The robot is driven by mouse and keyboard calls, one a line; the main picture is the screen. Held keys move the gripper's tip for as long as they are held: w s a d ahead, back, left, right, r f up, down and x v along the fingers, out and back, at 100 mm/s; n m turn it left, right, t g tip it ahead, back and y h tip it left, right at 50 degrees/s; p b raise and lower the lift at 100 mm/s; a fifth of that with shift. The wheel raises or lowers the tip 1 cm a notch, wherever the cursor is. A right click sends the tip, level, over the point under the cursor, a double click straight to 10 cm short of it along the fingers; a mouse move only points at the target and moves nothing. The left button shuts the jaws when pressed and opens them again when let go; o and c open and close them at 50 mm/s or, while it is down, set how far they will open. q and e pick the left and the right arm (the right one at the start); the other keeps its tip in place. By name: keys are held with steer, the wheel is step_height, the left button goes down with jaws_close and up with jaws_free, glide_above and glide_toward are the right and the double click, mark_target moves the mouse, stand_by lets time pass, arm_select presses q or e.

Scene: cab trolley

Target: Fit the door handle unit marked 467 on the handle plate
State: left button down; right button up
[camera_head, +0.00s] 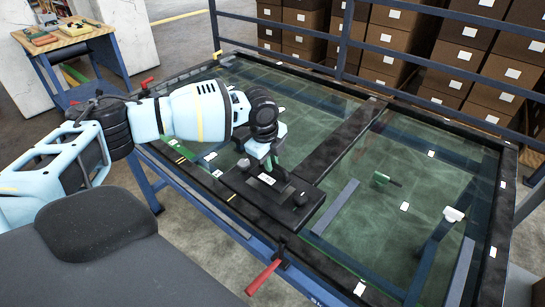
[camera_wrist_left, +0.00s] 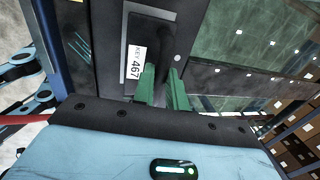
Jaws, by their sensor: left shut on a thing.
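My left gripper (camera_head: 268,161) reaches in from the left over the glass-topped trolley. Its green fingers (camera_wrist_left: 163,86) are shut on the dark door handle unit (camera_wrist_left: 134,30), whose white label reads KEY 467. In the head view the unit's white label (camera_head: 266,179) shows just below the fingers. The unit is over a black plate (camera_head: 238,186), which also shows in the left wrist view (camera_wrist_left: 97,45). I cannot tell whether the unit touches the plate or is fully seated. My right gripper is not in view.
Stacked cartons (camera_head: 400,45) stand behind; a workbench (camera_head: 66,42) is far left.

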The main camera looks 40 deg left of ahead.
mark_target(268, 175)
arm_select(q)
steer(key=shift+f, duration=1.15)
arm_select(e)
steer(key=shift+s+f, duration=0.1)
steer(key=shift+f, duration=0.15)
arm_select(q)
steer(key=shift+f, duration=0.1)
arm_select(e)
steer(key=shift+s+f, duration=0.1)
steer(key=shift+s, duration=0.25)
arm_select(q)
steer(key=c, duration=1.3)
jaws_free()
steer(key=shift+c, duration=0.2)
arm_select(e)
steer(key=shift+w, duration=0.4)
arm_select(q)
steer(key=r, duration=0.4)
steer(key=s+r, duration=0.1)
steer(key=r, duration=0.1)
steer(key=shift+r, duration=0.15)
steer(key=shift+s+r, duration=0.25)
steer(key=shift+r, duration=0.45)
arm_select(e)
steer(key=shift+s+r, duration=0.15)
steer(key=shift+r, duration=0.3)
